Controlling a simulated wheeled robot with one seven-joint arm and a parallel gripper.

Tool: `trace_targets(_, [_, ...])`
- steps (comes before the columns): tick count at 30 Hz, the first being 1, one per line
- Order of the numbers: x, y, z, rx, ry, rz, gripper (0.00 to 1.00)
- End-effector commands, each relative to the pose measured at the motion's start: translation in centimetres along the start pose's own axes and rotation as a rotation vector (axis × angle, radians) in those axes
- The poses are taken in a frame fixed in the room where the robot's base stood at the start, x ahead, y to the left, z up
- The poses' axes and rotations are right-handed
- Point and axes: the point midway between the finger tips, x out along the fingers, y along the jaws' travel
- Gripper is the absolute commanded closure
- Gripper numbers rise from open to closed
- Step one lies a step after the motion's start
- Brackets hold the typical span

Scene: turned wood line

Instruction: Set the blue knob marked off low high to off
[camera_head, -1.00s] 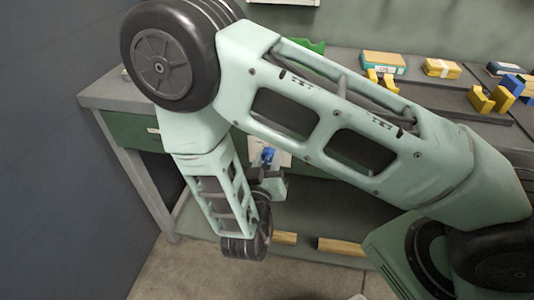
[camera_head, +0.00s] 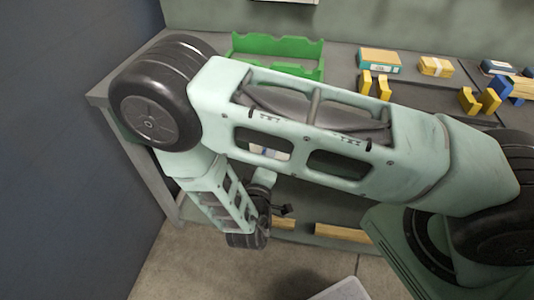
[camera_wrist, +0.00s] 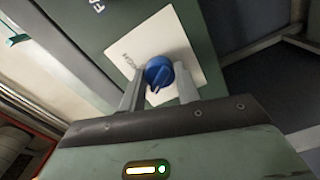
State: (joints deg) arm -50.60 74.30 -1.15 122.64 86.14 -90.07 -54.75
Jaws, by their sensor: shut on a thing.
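The blue knob (camera_wrist: 158,73) sits on a white plate (camera_wrist: 185,50) on a green panel in the wrist view. A ridge or mark on it points toward the bottom of that picture. Part of a printed word shows on the plate left of the knob; the other markings are hidden or too small to read. My gripper (camera_wrist: 158,90) has one finger on each side of the knob and is shut on it.
The workbench holds a green tray (camera_head: 310,72), a boxed item (camera_head: 380,60) and several yellow blocks. Wooden pieces (camera_head: 342,232) lie on the lower shelf. A dark wall stands close on the left. Open floor lies in front of the bench.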

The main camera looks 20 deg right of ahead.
Motion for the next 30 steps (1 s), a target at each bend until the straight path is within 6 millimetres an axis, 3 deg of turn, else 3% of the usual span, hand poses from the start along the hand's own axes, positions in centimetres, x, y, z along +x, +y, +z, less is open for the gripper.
trace_targets(12, [-0.16,-0.11,0.07,-0.197,0.0,-0.006,0.91])
trace_targets(29, [-0.17,-0.18,0.09,-0.226,0.0,-0.006,0.91])
trace_targets(30, [-0.17,-0.19,0.09,-0.226,0.0,-0.006,0.63])
